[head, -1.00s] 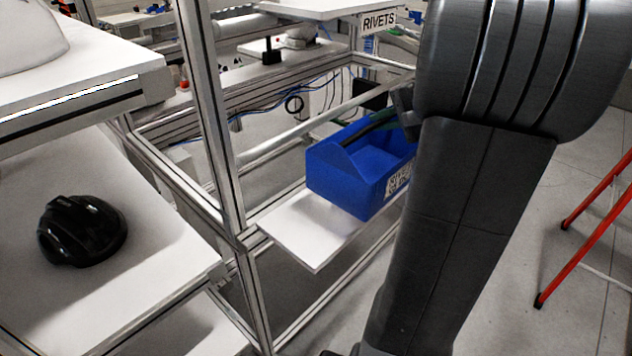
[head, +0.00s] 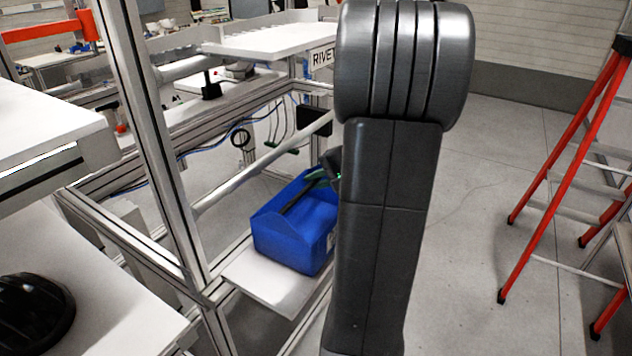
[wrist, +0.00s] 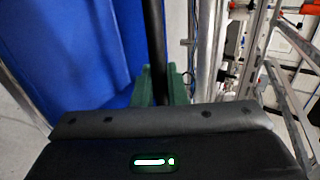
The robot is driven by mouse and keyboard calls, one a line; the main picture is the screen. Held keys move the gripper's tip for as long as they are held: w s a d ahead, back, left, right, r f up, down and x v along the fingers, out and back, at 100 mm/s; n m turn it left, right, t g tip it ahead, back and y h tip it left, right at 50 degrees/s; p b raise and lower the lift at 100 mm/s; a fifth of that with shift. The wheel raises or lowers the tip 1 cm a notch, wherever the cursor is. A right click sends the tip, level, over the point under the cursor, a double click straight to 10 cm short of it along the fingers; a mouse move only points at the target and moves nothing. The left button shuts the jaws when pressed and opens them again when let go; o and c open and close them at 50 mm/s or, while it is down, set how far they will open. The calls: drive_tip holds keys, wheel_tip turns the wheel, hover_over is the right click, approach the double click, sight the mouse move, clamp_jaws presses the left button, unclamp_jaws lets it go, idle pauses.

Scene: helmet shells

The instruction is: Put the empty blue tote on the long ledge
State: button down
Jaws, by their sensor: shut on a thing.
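The blue tote (head: 292,240) is in the middle of the head view, over a white shelf board (head: 262,282) in the metal frame. I cannot tell whether it rests on the board. My gripper (head: 316,180) is at the tote's top, with green fingers, mostly hidden by my dark arm. In the wrist view, the green fingers of my gripper (wrist: 155,87) are shut around a dark bar, the tote's handle (wrist: 154,40). The tote's blue wall (wrist: 70,50) fills the left there. The tote's right end is hidden by my arm.
A metal frame post (head: 150,140) stands left of the tote. A black helmet (head: 32,312) lies on a white shelf at lower left. A white shelf with a RIVETS sign (head: 322,57) is behind. An orange stepladder (head: 560,190) stands right, with open floor before it.

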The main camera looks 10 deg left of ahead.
drive_tip(key=shift+f, duration=0.25)
drive_tip(key=c, duration=1.5)
unclamp_jaws()
drive_tip(key=shift+o, duration=0.2)
drive_tip(key=shift+r, duration=0.1)
drive_tip(key=b+v, duration=0.1)
drive_tip(key=v, duration=1.1)
drive_tip(key=shift+b, duration=0.3)
drive_tip(key=p+x, duration=0.1)
drive_tip(key=x, duration=1.1)
drive_tip(key=shift+s+p, duration=0.1)
drive_tip(key=shift+p, duration=0.2)
